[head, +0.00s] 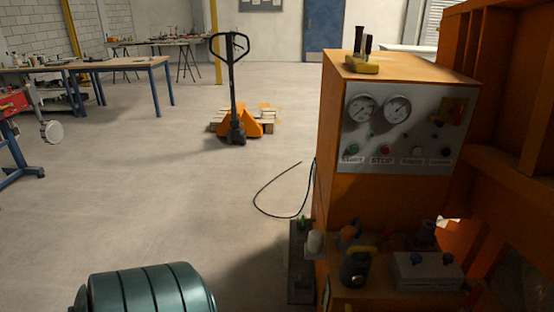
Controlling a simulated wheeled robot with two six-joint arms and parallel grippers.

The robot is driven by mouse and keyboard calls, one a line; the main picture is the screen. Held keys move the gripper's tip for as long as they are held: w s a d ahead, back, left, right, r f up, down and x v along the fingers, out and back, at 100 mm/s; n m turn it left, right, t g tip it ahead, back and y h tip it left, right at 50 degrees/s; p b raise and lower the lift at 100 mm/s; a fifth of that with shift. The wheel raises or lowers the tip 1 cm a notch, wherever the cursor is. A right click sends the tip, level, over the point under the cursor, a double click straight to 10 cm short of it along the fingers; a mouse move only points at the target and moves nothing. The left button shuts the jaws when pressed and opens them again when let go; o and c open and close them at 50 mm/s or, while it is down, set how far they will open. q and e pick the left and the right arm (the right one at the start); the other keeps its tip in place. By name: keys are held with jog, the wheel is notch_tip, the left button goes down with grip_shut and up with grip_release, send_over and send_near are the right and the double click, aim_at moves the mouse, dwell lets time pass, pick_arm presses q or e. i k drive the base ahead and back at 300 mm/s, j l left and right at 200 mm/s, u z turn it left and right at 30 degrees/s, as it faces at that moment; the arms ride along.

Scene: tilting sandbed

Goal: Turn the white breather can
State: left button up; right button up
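A small white can (314,243), which looks like the breather can, sits low at the left front edge of the orange machine (335,205). It stands beside a dark block (301,265) with fittings on top. It is small in the picture, and I cannot make out its details. Neither of my grippers is in view, and nothing is seen touching the can.
A control panel (400,130) with two gauges and several buttons is on the machine. A dark pump-like part (355,272) and a grey box (427,272) are right of the can. A ribbed green cylinder (145,290) lies at bottom left. A black cable (257,205) loops over open floor.

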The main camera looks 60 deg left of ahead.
aim_at(316, 237)
jog(key=u, duration=1.5)
